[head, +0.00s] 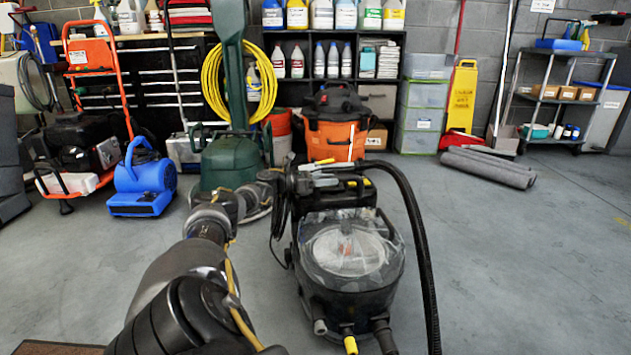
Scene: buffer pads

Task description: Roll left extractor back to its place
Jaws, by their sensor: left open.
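The extractor (345,262) is a black wheeled machine with a clear domed tank lid and a black hose curving down its right side. It stands upright on the grey floor just in front of me, right of my left arm. My left arm reaches forward from the bottom edge. The extractor's far side is hidden. My right gripper is out of view.
Behind stand a green floor machine (230,160), an orange-and-black vacuum (336,125) and a blue blower (143,180). Rolled grey mats (490,167) lie at the back right near a metal shelf cart (553,90). Open floor (530,270) spreads to the right.

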